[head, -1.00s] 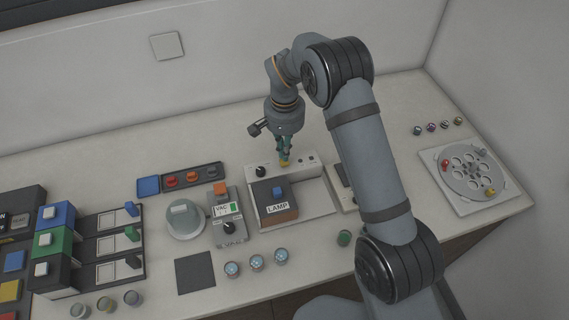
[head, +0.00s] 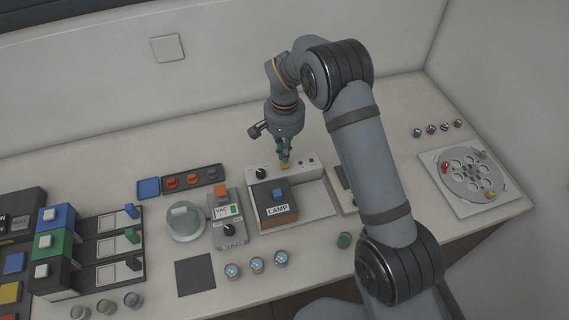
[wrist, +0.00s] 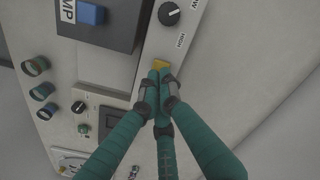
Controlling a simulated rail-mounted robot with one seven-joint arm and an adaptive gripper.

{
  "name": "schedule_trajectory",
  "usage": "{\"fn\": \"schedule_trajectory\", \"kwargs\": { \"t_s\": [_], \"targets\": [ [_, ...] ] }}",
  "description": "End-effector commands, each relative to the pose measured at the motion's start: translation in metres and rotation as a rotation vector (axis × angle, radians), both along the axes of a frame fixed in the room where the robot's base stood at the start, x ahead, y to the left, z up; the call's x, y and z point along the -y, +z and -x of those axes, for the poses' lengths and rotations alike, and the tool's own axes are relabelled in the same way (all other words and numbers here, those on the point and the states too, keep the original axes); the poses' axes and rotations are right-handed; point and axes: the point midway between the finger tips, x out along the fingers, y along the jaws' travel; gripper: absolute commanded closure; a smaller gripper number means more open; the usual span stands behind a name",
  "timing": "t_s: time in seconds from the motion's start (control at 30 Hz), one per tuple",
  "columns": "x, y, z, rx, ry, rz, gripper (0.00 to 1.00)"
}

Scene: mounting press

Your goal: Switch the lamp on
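The lamp box (head: 290,214) is a dark-topped box with a "LAMP" label and a blue button (head: 278,194). Its top and blue button (wrist: 91,14) also show at the upper left of the wrist view. A light panel (head: 310,172) runs behind it, with a black knob (head: 261,174) at its left. In the wrist view the knob (wrist: 169,14) has "HIGH" and a partly cut-off word beside it. My gripper (wrist: 160,84) has teal fingers drawn together, pointing down at the panel. A small yellow piece (wrist: 160,64) lies right at the fingertips; I cannot tell whether they touch it.
A grey VAC unit (head: 227,232) stands left of the lamp box. Several glass-topped round pieces (head: 256,262) sit in front. A dark tray (head: 192,178) with red and orange pieces lies at the back left. A round plate (head: 469,172) is at the right. Bare bench lies behind the panel.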

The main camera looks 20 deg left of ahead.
Motion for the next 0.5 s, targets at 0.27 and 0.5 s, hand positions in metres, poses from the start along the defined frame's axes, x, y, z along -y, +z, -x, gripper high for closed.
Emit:
{"fn": "schedule_trajectory", "kwargs": {
  "t_s": [0.27, 0.5],
  "targets": [
    [0.0000, -0.0008, 0.0000, 0.000, 0.000, 0.000, 1.00],
    [0.0000, -0.0082, 0.0000, 0.000, 0.000, 0.000, 1.00]
  ]
}}
